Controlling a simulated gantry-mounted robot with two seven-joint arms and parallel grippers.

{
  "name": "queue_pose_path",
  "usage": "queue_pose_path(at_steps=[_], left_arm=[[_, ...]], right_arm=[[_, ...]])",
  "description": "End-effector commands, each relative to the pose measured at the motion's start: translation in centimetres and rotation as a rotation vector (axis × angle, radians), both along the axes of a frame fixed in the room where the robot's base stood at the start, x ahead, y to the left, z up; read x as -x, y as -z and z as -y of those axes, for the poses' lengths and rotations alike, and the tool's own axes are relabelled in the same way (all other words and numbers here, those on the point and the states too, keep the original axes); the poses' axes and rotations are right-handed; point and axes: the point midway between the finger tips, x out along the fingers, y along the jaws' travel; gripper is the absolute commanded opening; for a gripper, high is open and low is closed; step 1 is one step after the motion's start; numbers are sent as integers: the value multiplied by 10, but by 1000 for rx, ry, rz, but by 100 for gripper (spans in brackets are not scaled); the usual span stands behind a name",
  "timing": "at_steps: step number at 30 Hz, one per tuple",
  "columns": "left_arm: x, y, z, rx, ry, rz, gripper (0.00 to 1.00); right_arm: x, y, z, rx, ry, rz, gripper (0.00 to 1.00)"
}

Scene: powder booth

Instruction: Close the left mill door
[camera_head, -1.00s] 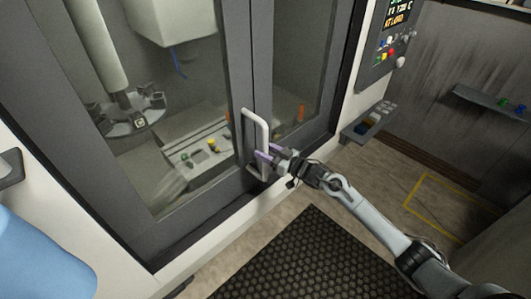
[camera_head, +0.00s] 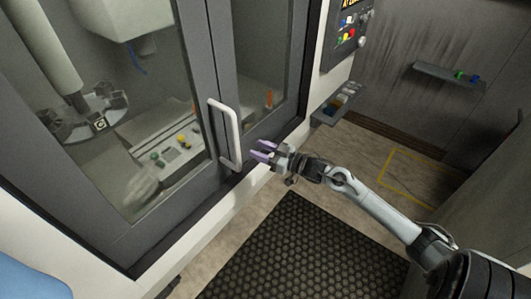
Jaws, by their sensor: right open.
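The left mill door (camera_head: 196,85) is a dark grey frame around a large window, on the left of the head view. Its edge lies along the right door panel (camera_head: 232,70), and I see no open gap between them. A white upright bar handle (camera_head: 236,140) stands near this seam. My right gripper (camera_head: 264,150), with purple fingertips, is open and empty. It is just to the right of the handle's lower part, apart from it in the picture. My left gripper is not in view.
A control panel (camera_head: 346,32) and a small tray shelf (camera_head: 338,104) are on the right of the mill. A black mat (camera_head: 300,250) lies on the floor below my right arm. A wall shelf (camera_head: 440,76) is at right. A blue object (camera_head: 30,280) shows at lower left.

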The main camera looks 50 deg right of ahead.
Motion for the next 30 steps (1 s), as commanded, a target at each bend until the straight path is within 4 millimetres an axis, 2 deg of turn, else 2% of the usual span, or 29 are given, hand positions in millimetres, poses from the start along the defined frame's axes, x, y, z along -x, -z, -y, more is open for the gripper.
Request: queue_pose_path(at_steps=[6,21,25,28,30], left_arm=[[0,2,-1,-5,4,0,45],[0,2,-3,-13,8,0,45],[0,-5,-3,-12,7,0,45],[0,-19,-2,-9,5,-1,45],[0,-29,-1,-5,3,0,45]], right_arm=[[15,0,3,1,0,0,46],[17,-1,4,1,0,0,46],[21,0,3,-4,1,-14,46],[33,15,-7,-42,2,-54,46],[44,24,-27,-80,-13,-79,46]])
